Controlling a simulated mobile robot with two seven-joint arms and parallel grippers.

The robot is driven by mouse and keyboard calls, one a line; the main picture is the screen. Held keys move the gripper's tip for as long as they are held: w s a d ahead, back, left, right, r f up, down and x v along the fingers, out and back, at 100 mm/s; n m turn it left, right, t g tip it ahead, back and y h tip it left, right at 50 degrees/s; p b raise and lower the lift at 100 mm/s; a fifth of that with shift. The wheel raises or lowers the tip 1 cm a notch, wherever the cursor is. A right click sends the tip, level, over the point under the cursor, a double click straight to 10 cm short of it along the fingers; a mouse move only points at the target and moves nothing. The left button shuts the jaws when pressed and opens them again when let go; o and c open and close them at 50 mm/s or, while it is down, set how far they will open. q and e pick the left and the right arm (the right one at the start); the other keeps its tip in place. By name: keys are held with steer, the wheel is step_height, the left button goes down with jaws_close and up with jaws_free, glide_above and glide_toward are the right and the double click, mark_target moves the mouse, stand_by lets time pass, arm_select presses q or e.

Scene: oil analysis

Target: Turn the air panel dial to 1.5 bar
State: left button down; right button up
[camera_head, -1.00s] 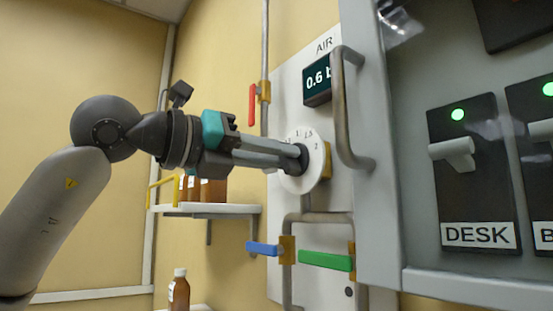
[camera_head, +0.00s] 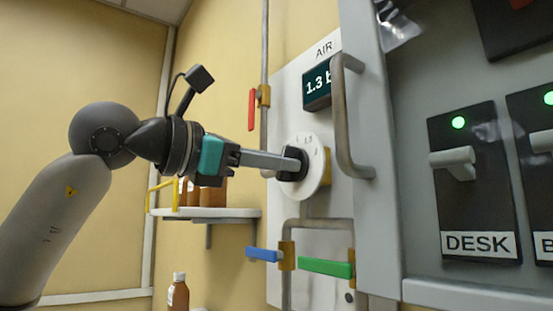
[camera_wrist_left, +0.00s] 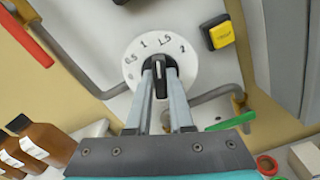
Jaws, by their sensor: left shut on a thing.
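The white air dial (camera_head: 318,152) is on the air panel (camera_head: 282,100), below a dark display (camera_head: 317,88) that reads 1.3, with its unit cut off by a handle. My left gripper (camera_head: 290,163) is shut on the dial's black knob. In the left wrist view the fingers (camera_wrist_left: 160,82) clasp the black knob (camera_wrist_left: 159,64) from both sides. The dial face (camera_wrist_left: 187,78) shows marks 0, 0.5, 1, 1.5 and 2. The knob's tip points between 1 and 1.5, nearer 1.5. My right gripper is not in view.
A grey cabinet with a curved handle (camera_head: 346,120) stands close to the right of the dial. Red (camera_head: 252,110), blue (camera_head: 262,254) and green (camera_head: 325,267) valve levers are around it. A shelf (camera_head: 225,212) with brown bottles is behind my arm.

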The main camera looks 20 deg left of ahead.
arm_select(q)
steer(key=shift+m, duration=1.1)
steer(key=c, duration=0.8)
jaws_free()
steer(key=shift+s, duration=0.15)
steer(key=b+v, duration=0.3)
steer(key=v, duration=1.2)
steer(key=shift+a, duration=0.1)
